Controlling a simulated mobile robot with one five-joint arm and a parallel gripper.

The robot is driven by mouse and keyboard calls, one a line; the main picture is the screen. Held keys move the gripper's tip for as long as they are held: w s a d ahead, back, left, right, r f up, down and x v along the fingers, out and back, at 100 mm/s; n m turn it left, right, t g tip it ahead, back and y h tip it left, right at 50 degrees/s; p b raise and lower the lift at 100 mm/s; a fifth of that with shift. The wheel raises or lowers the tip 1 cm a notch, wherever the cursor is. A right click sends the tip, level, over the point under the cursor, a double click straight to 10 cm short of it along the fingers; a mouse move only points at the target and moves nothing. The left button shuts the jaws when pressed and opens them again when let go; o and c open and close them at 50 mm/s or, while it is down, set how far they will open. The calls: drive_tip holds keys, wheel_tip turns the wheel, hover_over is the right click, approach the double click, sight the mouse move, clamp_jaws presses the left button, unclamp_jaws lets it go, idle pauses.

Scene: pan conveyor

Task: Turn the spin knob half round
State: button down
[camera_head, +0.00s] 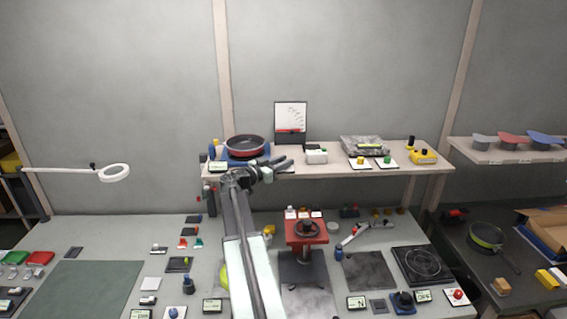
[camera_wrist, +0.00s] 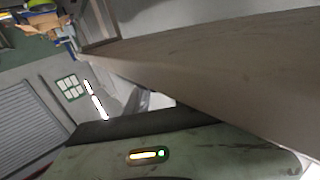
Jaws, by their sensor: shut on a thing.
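My gripper (camera_head: 277,166) is at the front edge of the raised shelf, just below and right of the dark pan (camera_head: 245,145). The pan sits on a blue stand (camera_head: 232,154) on the shelf. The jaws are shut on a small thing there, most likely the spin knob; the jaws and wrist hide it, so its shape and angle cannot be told. The wrist view shows neither the fingertips nor the knob.
Below, a red press (camera_head: 306,233) with a handwheel stands right of my arm. In the wrist view, a long pale surface (camera_wrist: 220,60) is close.

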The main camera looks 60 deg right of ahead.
drive_tip(key=shift+d+m+g+y, duration=0.1)
drive_tip(key=shift+m+g+y, duration=0.5)
drive_tip(key=shift+m+g, duration=0.6)
drive_tip(key=shift+g, duration=0.4)
drive_tip(key=c, duration=1.1)
unclamp_jaws()
drive_tip(key=v, duration=0.7)
drive_tip(key=shift+w+a, duration=0.15)
drive_tip(key=shift+a, duration=0.25)
